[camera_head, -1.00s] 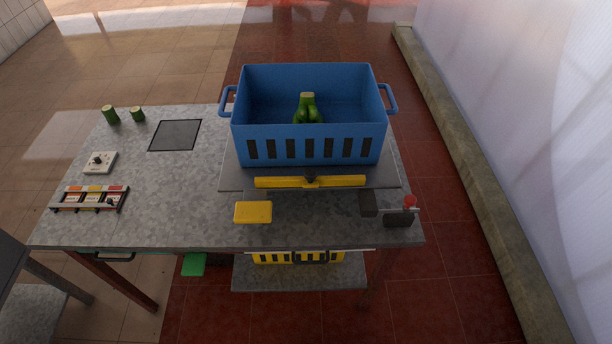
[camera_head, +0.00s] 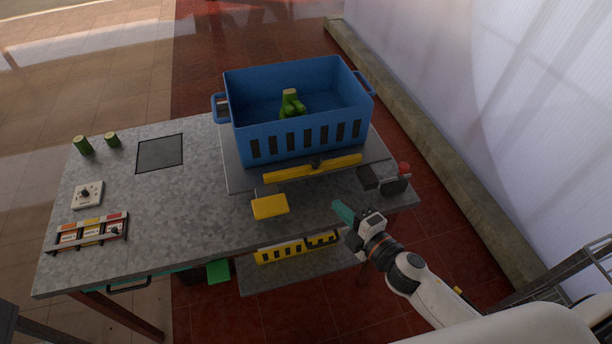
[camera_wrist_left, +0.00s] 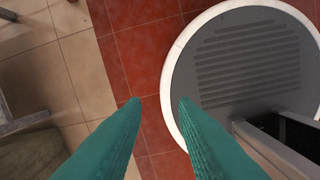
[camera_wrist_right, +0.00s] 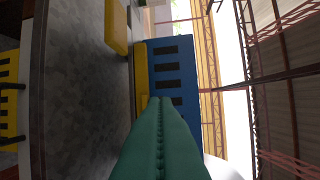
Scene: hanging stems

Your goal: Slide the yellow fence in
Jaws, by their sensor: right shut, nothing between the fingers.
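The yellow fence (camera_head: 312,168) is a long yellow bar with a dark knob at its middle. It lies along the front edge of the grey plate under the blue crate (camera_head: 300,138). It also shows in the right wrist view (camera_wrist_right: 141,80), before the crate. My right gripper (camera_head: 338,208) is shut and empty, in front of the table and below the fence's right part, apart from it. Its green fingers meet in the right wrist view (camera_wrist_right: 160,108). My left gripper (camera_wrist_left: 160,102) is open and empty above the floor and is not in the head view.
A green stem piece (camera_head: 291,104) stands in the crate. A yellow block (camera_head: 269,206) sits at the table's front. A black block with a red knob (camera_head: 398,183) is at the right corner.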

